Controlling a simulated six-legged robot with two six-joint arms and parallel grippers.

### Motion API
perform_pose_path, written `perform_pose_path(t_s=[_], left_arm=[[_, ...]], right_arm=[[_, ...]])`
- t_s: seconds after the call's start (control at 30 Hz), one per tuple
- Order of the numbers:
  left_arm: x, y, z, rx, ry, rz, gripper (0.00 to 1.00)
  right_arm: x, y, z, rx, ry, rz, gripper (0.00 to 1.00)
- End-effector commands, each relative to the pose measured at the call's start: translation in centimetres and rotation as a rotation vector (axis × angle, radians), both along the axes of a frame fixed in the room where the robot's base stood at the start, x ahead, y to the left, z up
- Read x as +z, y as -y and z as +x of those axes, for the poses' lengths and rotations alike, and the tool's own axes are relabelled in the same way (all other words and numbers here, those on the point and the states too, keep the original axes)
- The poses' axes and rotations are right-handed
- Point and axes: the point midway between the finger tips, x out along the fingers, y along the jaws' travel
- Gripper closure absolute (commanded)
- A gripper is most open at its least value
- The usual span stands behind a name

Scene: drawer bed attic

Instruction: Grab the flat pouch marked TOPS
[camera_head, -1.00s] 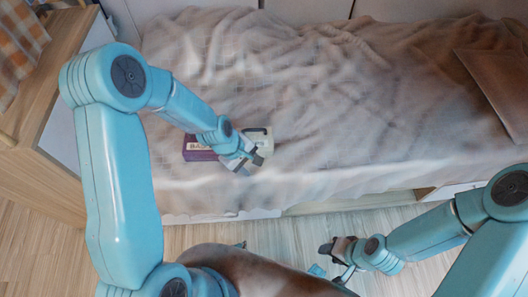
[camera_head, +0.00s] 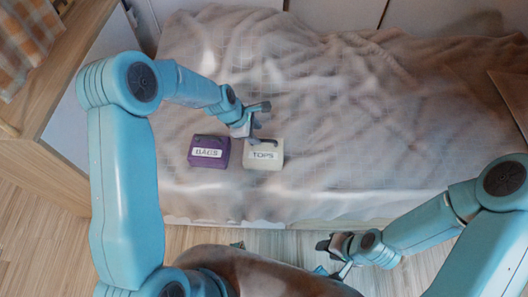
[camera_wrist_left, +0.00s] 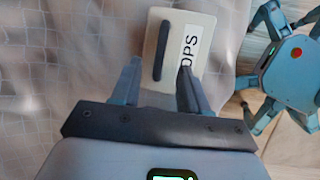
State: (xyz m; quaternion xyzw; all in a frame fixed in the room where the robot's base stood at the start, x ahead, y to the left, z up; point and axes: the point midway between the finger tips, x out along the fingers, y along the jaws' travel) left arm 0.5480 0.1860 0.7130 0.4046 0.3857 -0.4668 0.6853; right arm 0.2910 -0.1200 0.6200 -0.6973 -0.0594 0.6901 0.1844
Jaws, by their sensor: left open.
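The pale cream TOPS pouch (camera_head: 265,160) lies flat on the bed with its label facing up and a dark handle strip along its far edge. My left gripper (camera_head: 268,124) is open and empty at the pouch's far side, with one fingertip over that edge. In the left wrist view the pouch (camera_wrist_left: 165,75) is ahead of the gripper (camera_wrist_left: 159,65), its lower part between the spread fingers. Part of its label is hidden by a finger. I cannot tell whether they touch. My right gripper (camera_head: 333,258) looks open and empty in front of the bed.
A purple pouch marked BAGS (camera_head: 207,163) lies close to the left of TOPS. The bed's rumpled blanket (camera_head: 370,110) is clear to the right. A wooden cabinet (camera_head: 60,110) stands at the left; the wooden floor (camera_head: 40,240) is in front.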

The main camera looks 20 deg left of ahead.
Motion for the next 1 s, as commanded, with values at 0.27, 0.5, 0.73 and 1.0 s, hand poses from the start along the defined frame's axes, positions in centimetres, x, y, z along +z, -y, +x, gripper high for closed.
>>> perform_pose_path(t_s=[0.27,0.5,0.73,1.0], left_arm=[[-3.9,1.5,1.2,0.0,-0.002,-0.001,0.56],[-4.6,1.8,1.6,0.003,-0.001,0.0,0.56],[-4.6,1.7,1.7,0.003,0.0,0.0,1.0],[-4.5,1.7,1.7,0.003,0.0,0.0,1.0]], right_arm=[[-0.2,0.0,0.0,0.0,0.0,0.0,0.57],[-0.2,0.0,0.0,0.0,0.0,0.0,0.57],[-0.2,0.0,0.0,0.0,0.0,0.0,0.57],[-0.2,0.0,0.0,0.0,0.0,0.0,0.57]])
